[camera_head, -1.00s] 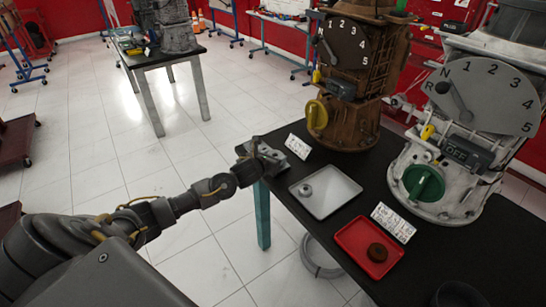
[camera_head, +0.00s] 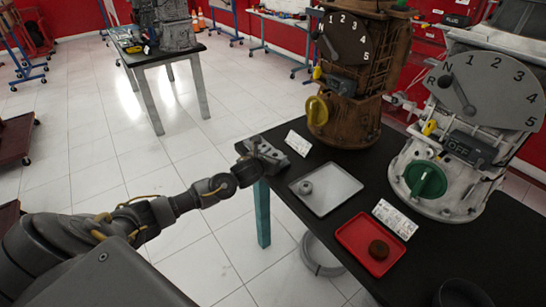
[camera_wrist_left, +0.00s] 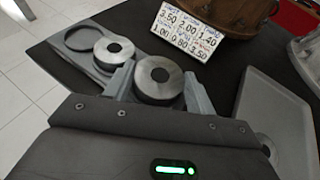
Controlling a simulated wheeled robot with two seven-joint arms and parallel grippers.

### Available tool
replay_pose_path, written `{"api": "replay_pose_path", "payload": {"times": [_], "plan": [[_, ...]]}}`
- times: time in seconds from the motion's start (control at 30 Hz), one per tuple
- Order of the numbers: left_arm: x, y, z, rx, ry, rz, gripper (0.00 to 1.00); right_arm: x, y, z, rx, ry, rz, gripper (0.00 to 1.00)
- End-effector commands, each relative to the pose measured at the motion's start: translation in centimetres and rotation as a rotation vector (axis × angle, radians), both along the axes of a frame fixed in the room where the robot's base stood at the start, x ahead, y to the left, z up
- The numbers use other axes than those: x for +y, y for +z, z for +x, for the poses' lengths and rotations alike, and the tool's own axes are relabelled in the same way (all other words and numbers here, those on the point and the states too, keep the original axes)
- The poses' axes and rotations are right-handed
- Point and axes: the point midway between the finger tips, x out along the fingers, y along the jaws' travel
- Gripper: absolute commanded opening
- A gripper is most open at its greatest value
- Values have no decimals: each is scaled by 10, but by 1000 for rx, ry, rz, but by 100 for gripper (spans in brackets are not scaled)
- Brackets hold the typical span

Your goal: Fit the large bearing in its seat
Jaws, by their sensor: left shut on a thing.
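My left gripper (camera_wrist_left: 160,88) has its two grey fingers on either side of a thick steel ring bearing (camera_wrist_left: 152,69), which looks like the large one, and is shut on it. The bearing is in front of a grey holder block (camera_wrist_left: 73,58); I cannot tell whether it touches the block. Another steel bearing (camera_wrist_left: 113,46) sits on the block, beside a round recess (camera_wrist_left: 83,36) that looks empty. In the head view the left gripper (camera_head: 254,160) is at the table's far left corner, and the held bearing is not clearly visible. My right gripper is in neither view.
A pale tray (camera_head: 340,197) with a small grey ring (camera_head: 306,188) lies on the dark table, near a red tray (camera_head: 355,251) with a brown ring (camera_head: 379,249). A number card (camera_wrist_left: 187,32) stands behind the block. A brown gearbox (camera_head: 345,100) and a grey one (camera_head: 440,170) stand at the back.

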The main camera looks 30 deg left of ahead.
Motion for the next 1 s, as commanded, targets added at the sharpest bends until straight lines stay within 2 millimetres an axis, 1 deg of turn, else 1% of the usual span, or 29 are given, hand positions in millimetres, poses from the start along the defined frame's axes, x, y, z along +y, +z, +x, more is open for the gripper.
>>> {"api": "replay_pose_path", "payload": {"times": [0.23,0.27,0.4,0.43,1.0], "plan": [[0,1,1,-3,0,-1,24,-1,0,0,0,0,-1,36],[0,1,1,-3,0,-1,59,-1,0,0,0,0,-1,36],[0,1,0,-2,0,-1,78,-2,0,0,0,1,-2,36],[0,1,0,-2,1,0,81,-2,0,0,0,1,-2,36],[2,-1,-1,2,5,2,81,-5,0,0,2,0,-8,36]]}}
